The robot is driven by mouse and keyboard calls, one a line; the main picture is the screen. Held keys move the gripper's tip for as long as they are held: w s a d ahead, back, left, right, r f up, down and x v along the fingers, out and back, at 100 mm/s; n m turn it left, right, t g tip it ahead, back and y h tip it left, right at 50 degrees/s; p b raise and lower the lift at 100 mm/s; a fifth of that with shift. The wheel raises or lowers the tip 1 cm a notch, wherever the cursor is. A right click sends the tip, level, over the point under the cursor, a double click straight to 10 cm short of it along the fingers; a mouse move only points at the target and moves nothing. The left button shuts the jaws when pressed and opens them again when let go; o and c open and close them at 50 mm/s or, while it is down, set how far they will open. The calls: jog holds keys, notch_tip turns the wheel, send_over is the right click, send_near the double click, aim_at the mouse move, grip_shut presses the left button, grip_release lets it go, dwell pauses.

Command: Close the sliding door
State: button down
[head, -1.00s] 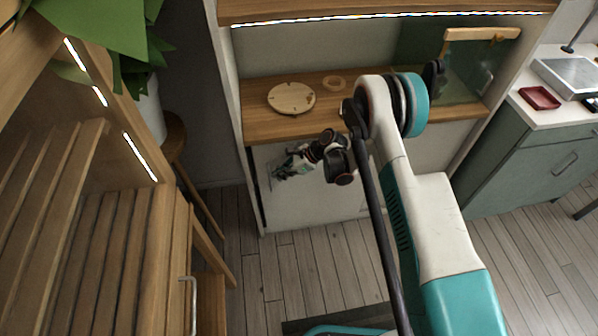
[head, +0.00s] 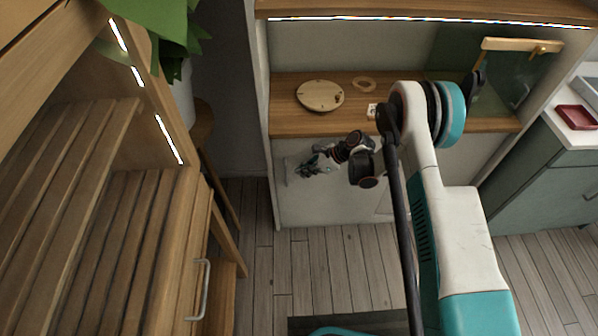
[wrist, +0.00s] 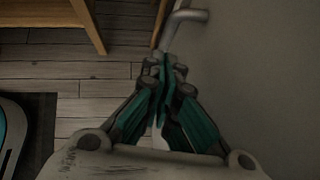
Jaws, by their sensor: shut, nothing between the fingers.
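The sliding door (head: 325,205) is the pale panel under the wooden counter in the head view. Its left edge meets the cabinet's left side, and no dark gap shows there. In the wrist view the door (wrist: 265,80) is the grey surface on the right. Its metal handle (wrist: 186,17) stands out at the top, just beyond my fingertips; I cannot tell whether they touch it. My gripper (head: 304,170) is in front of the door's left part in the head view. In the wrist view my gripper (wrist: 165,62) has its fingers together, with nothing between them.
The counter (head: 288,120) above holds a round wooden board (head: 320,96) and a small ring (head: 364,83). A slatted wooden bench (head: 110,240) with a metal handle (head: 200,290) stands at the left. Plank floor (head: 265,270) lies open before the cabinet.

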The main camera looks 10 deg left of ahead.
jog(key=p+v, duration=0.3)
jog(key=v, duration=0.7)
jog(key=shift+d+p, duration=0.35)
jog(key=shift+d, duration=0.2)
jog(key=w+d+r+n+t+h, duration=0.1)
jog(key=d+r+n, duration=0.15)
jog(key=r, duration=0.65)
jog(key=d+r+n+t+h, duration=0.1)
jog(key=d+r, duration=0.2)
jog(key=r, duration=0.6)
jog(key=s+d+r+n+t+h, duration=0.1)
jog(key=s+d+r+n, duration=0.2)
jog(key=r, duration=0.4)
jog(key=s+d+r+n+t+h, duration=0.1)
jog(key=s+d+r, duration=0.25)
jog(key=r, duration=0.35)
jog(key=s+d+r+n+t+h, duration=0.1)
jog(key=s+d+r+n, duration=0.2)
jog(key=s, duration=0.5)
jog(key=s+d+r+n+t+h, duration=0.1)
jog(key=s+d+r+n+h, duration=0.1)
jog(key=s+d, duration=0.4)
jog(key=s+d+r+n+t+h, duration=0.2)
jog(key=s+d+r+n, duration=0.1)
jog(key=s, duration=0.7)
jog(key=shift+d+r+n, duration=0.4)
jog(key=shift+d+n, duration=0.35)
jog(key=shift+d, duration=0.2)
jog(key=shift+s, duration=0.1)
